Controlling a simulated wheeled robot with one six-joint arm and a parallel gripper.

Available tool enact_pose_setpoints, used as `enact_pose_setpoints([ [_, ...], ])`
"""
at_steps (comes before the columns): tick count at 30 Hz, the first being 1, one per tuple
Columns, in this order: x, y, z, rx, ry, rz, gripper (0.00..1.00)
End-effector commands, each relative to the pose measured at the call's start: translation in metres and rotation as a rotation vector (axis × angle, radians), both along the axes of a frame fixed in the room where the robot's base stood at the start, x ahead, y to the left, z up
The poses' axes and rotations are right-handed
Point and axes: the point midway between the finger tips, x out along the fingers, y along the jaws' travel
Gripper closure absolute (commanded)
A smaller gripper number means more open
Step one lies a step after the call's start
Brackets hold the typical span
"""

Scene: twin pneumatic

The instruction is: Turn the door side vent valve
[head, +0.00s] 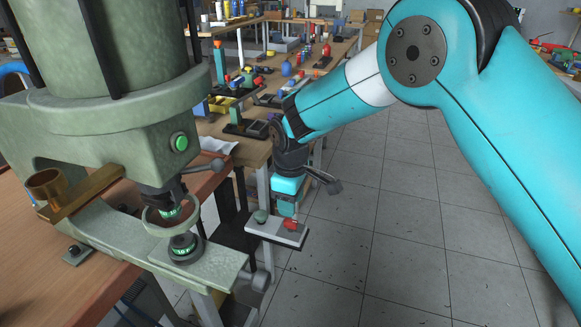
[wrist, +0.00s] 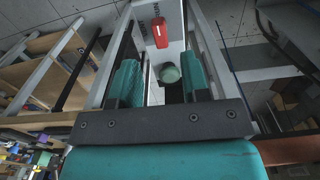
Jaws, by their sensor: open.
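A pale plate (head: 262,231) juts out beside the green press, with a round green knob (head: 260,216) and a small red part (head: 291,225) on it. In the wrist view the plate carries the red part (wrist: 160,32) farther up and the green knob (wrist: 170,73) nearer. I cannot tell which of the two is the door side vent valve. My gripper (head: 286,210) hangs just above and behind the plate. In the wrist view its teal fingers (wrist: 160,65) are apart, with the knob showing between them, closer to the right finger. I see no contact, and nothing is held.
A workbench (head: 235,148) with parts stands behind my gripper. The tiled floor (head: 420,240) at right is clear.

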Motion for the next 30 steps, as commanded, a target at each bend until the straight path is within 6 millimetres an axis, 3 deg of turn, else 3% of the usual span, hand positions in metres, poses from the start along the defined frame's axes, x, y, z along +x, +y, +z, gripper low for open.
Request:
enact_pose_setpoints([
  [6, 0.001, 0.000, 0.058, 0.003, -0.004, -0.001, 0.57],
  [12, 0.001, 0.000, 0.096, 0.002, -0.003, -0.001, 0.57],
  [18, 0.000, 0.000, 0.113, 0.001, -0.001, -0.002, 0.57],
  [30, -0.002, -0.003, 0.119, 0.004, -0.001, -0.009, 0.57],
])
